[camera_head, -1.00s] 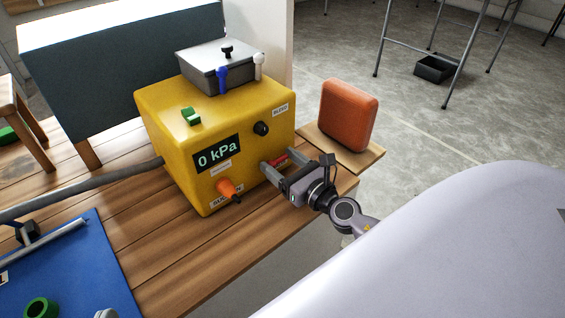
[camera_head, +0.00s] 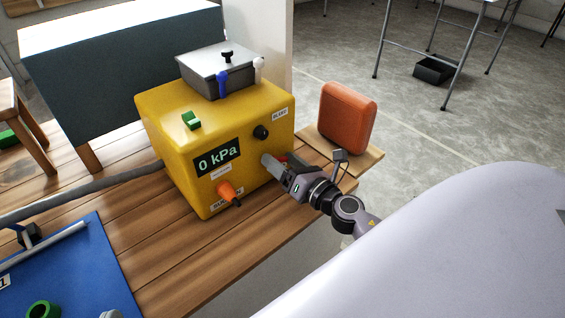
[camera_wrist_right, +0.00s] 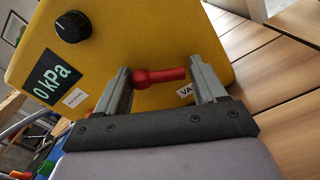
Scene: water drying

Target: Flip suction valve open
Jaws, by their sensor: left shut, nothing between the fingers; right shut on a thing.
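The yellow pump box (camera_head: 175,140) stands on the wooden table, its display reading 0 kPa. My right gripper (camera_head: 272,163) is at the lower right of its front face, shut on the red valve lever (camera_wrist_right: 160,76). In the right wrist view the lever lies between the two fingers (camera_wrist_right: 162,84), roughly crosswise, with its rounded end against the left finger. A label beginning "VA" is partly hidden by the right finger. In the head view only a little red shows behind the fingers. My left gripper is not in view.
A black knob (camera_head: 261,132) is above the lever and an orange fitting (camera_head: 226,190) is left of it. A grey hose (camera_head: 80,189) runs left. An orange block (camera_head: 347,115) stands on a wooden board to the right. A blue mat (camera_head: 85,270) lies at lower left.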

